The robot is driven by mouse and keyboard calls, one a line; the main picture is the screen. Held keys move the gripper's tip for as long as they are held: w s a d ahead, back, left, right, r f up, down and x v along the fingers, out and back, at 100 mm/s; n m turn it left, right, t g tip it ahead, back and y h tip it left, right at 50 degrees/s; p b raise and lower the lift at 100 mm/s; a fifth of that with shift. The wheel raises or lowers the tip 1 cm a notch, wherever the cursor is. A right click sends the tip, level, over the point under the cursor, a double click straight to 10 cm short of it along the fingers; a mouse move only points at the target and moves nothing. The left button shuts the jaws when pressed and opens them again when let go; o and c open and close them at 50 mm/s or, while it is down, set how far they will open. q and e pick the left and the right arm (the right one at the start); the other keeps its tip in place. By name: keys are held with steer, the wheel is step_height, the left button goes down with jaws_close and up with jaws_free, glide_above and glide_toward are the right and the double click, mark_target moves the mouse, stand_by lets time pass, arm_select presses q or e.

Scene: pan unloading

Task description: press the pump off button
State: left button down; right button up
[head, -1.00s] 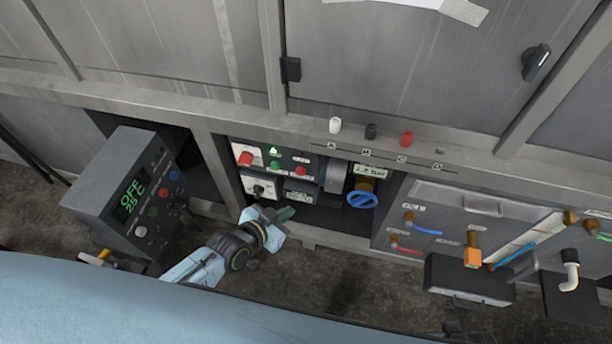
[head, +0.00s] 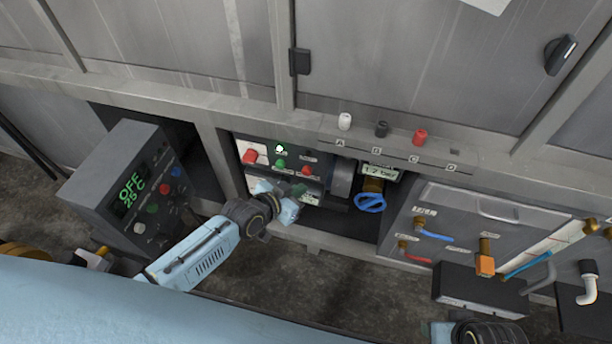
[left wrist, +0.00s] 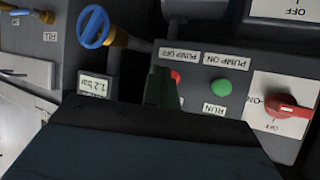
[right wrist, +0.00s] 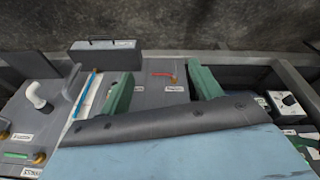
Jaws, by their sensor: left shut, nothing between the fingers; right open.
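The pump off button is red (head: 307,171) on the recessed panel. In the left wrist view the red button (left wrist: 177,77) is partly hidden behind my finger, by an upside-down "PUMP OFF" label. The green pump on button (head: 281,164) is to its left, and also shows in the left wrist view (left wrist: 221,88). My left gripper (head: 298,191) is shut and empty, its tips just below the red button in the head view. In the left wrist view its dark green fingertips (left wrist: 162,88) overlap the button's edge; contact cannot be told. My right gripper (right wrist: 161,88) is open and empty.
A blue valve handle (head: 370,203) and a 1.2 bar display (head: 380,172) are on the right. A control box (head: 125,185) reading OFF stands at left.

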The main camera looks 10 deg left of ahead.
arm_select(q)
steer(key=shift+w, duration=0.9)
arm_select(e)
steer(key=shift+a+r, duration=0.2)
steer(key=shift+r, duration=0.3)
steer(key=shift+a+r, duration=0.15)
steer(key=shift+r, duration=0.35)
stand_by(0.4)
arm_select(q)
steer(key=shift+w+b, duration=0.35)
steer(key=shift+w, duration=0.1)
arm_select(e)
steer(key=shift+f, duration=0.15)
arm_select(q)
steer(key=shift+w, duration=0.5)
arm_select(e)
steer(key=shift+f, duration=0.2)
stand_by(0.4)
arm_select(q)
steer(key=shift+s, duration=0.1)
steer(key=shift+s+p, duration=0.5)
steer(key=shift+s, duration=0.35)
arm_select(e)
steer(key=shift+r, duration=0.75)
